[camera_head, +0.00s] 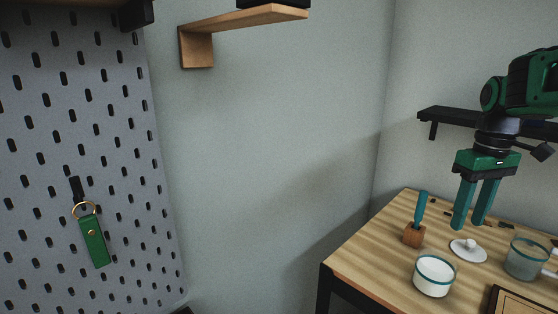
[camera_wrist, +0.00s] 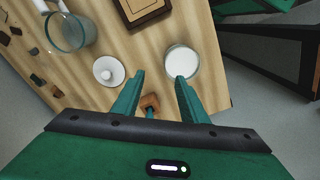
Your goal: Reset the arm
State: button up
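My green arm reaches in from the right in the head view. My gripper (camera_head: 467,222) points down over the wooden table (camera_head: 372,256), with its two teal fingers apart and nothing visible between them. In the wrist view my gripper (camera_wrist: 160,77) also shows open and empty. A teal-handled tool (camera_head: 421,206) stands upright in a small wooden block (camera_head: 413,236) to the left of the fingers. The block (camera_wrist: 150,101) shows between the fingers in the wrist view, apparently below them.
A jar with white contents (camera_head: 433,282), a white lid (camera_head: 468,251) and a glass mug (camera_head: 525,259) stand on the table. A dark-edged wooden tray (camera_head: 516,305) lies in front. A black shelf (camera_head: 448,117) is behind my arm. A green key fob (camera_head: 93,240) hangs on the pegboard (camera_head: 122,150).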

jog(key=s+f+m, duration=0.3)
jog(key=s+f, duration=0.1)
jog(key=s, duration=0.3)
jog(key=s+f+m, duration=0.3)
jog(key=s, duration=0.5)
jog(key=s+a+f+m, duration=0.1)
jog(key=s+f+m, duration=0.1)
jog(key=s+f, duration=0.2)
jog(key=shift+s+f+m, duration=0.2)
jog(key=shift+s, duration=0.65)
jog(key=shift+s+f+m, duration=0.15)
jog(key=shift+s+m, duration=0.05)
jog(key=shift+s, duration=0.65)
jog(key=shift+w+f, duration=0.3)
jog(key=shift+w, duration=0.5)
jog(key=shift+s+r, duration=0.1)
jog(key=shift+s, duration=0.05)
